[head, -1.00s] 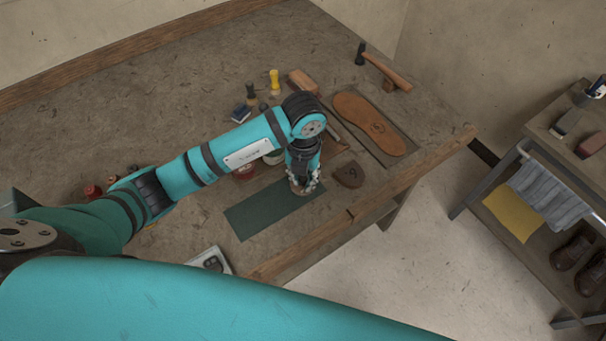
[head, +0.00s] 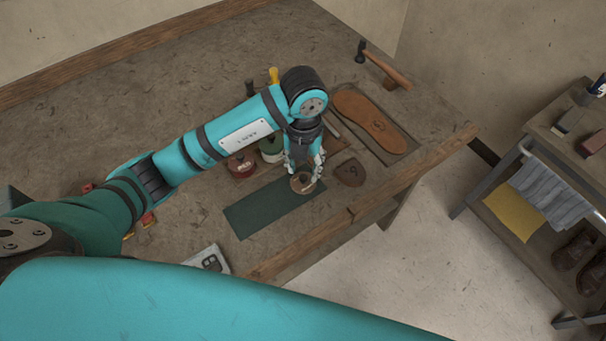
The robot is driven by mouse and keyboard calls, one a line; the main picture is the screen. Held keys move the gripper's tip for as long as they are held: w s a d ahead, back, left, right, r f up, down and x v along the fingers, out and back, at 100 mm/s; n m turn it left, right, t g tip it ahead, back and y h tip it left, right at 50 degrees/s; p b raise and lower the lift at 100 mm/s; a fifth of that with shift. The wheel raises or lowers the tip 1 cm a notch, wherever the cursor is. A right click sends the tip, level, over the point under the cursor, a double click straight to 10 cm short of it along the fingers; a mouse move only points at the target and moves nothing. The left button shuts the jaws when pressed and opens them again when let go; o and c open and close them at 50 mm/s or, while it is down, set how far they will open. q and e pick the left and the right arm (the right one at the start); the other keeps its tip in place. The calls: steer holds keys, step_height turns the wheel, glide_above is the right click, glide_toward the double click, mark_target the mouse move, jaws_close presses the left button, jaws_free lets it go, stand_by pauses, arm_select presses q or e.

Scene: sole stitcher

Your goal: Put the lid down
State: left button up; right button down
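The lid, a small round brown piece with a darker hollow top (head: 303,184), is at the right end of the dark green mat (head: 262,211) in the head view. It appears to rest there. My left gripper (head: 305,165) is just above and behind it, pointing down. Its fingers are spread, one on each side, and look open. Whether a fingertip still touches the lid is too small to tell. My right gripper is out of view.
The bench's front edge (head: 372,207) is close. The left of the mat is clear.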

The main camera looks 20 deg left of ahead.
mark_target(304, 177)
arm_select(q)
step_height(304, 177, up, 8)
steer(key=shift+f, duration=0.15)
stand_by(0.6)
